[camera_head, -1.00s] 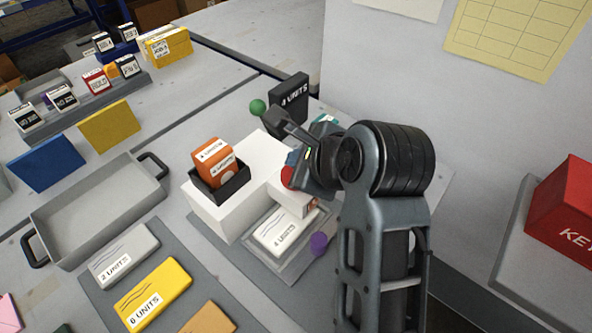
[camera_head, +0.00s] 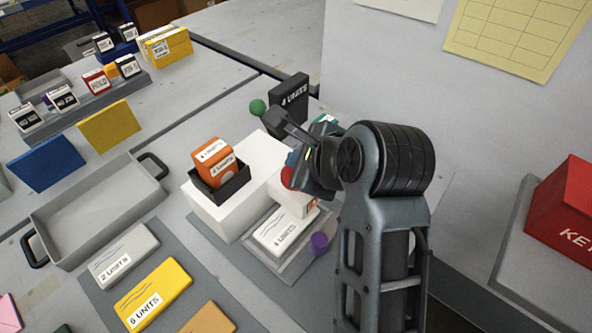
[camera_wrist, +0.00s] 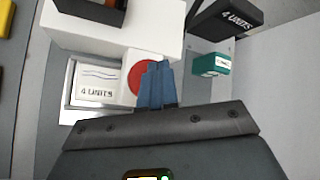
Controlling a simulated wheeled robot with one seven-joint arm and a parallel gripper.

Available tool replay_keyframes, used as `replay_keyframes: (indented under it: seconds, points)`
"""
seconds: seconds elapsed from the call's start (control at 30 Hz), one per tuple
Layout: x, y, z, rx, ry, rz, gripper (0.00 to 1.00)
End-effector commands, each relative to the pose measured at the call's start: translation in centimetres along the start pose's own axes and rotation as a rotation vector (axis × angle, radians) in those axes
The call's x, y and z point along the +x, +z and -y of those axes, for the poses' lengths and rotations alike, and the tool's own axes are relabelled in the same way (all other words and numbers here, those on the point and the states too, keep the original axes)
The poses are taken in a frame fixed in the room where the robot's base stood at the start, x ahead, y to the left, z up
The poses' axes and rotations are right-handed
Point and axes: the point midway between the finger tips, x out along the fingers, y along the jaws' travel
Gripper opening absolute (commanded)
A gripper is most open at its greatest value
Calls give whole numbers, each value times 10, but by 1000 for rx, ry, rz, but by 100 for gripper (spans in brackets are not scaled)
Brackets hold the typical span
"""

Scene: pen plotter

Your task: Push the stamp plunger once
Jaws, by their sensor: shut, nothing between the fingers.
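The stamp is a white block (camera_head: 240,213) with a round red plunger (camera_head: 288,176) on its right arm. In the wrist view the red plunger (camera_wrist: 136,76) shows as a disc, its right part covered by my fingers. My gripper (camera_head: 293,160) is shut and empty. Its blue fingertips (camera_wrist: 154,72) overlap the plunger's right edge in the wrist view; I cannot tell whether they touch it. A white card marked 4 UNITS (camera_head: 284,232) lies in a grey tray below the stamp arm. It also shows in the wrist view (camera_wrist: 94,86).
A purple ball (camera_head: 319,243) is near the card. An empty grey tray (camera_head: 95,215) lies left.

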Motion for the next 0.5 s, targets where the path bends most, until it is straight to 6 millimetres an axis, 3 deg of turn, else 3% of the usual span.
replay_keyframes:
  seconds: [0.5]
  points:
    - [4, -3, -3, 0, 0, 0, 0]
